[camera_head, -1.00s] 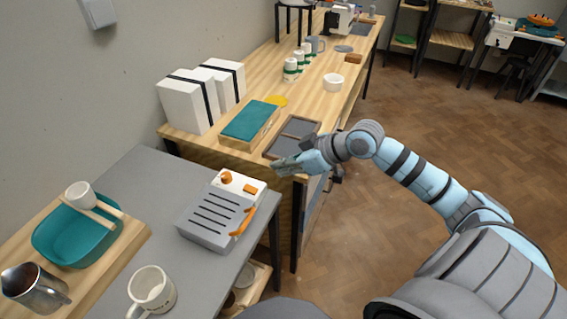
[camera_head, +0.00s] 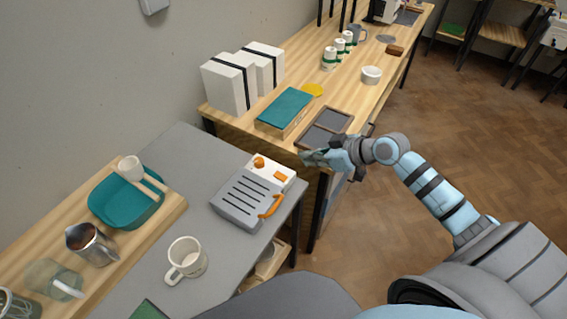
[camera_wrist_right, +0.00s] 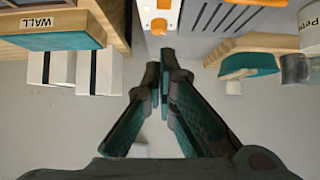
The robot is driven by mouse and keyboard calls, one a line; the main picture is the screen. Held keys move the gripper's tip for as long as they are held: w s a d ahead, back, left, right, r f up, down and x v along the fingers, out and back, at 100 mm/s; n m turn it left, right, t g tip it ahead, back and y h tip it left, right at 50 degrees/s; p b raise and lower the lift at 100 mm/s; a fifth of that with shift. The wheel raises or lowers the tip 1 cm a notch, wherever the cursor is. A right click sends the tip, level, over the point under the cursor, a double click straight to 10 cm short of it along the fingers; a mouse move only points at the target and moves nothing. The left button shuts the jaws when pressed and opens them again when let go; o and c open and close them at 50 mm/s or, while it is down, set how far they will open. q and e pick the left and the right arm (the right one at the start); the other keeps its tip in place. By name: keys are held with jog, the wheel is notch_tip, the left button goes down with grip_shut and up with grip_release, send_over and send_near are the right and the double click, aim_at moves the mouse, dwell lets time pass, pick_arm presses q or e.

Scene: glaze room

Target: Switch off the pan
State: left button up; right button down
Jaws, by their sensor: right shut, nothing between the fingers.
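The pan (camera_head: 240,203) is a grey slotted appliance with a white control end, on the grey table. It has an orange round knob (camera_head: 259,162), a small orange switch (camera_head: 280,175) and an orange handle at its side. My right gripper (camera_head: 304,157) is shut and empty, above and beyond the control end, apart from it. In the right wrist view the gripper (camera_wrist_right: 161,78) points toward the pan (camera_wrist_right: 207,14). The knob (camera_wrist_right: 158,27) and switch (camera_wrist_right: 164,4) show close ahead of the fingertips. My left gripper is not in view.
A white mug (camera_head: 187,258) stands near the pan. A teal dish (camera_head: 125,203) and a metal pitcher (camera_head: 88,243) are on a wooden board at left. On the wooden bench are a teal-topped block (camera_head: 285,108), white boxes (camera_head: 228,85) and a dark tray (camera_head: 343,117).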

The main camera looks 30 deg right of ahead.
send_over(283, 175)
jog(key=f, duration=0.5)
jog(key=shift+s+d+f+b, duration=0.15)
jog(key=shift+s+f+b, duration=0.2)
jog(key=shift+b, duration=0.05)
jog(key=f, duration=0.3)
jog(key=shift+w+a+f+b, duration=0.25)
jog(key=shift+w+f+b, duration=0.05)
jog(key=shift+w+f, duration=0.1)
jog(key=shift+f, duration=0.3)
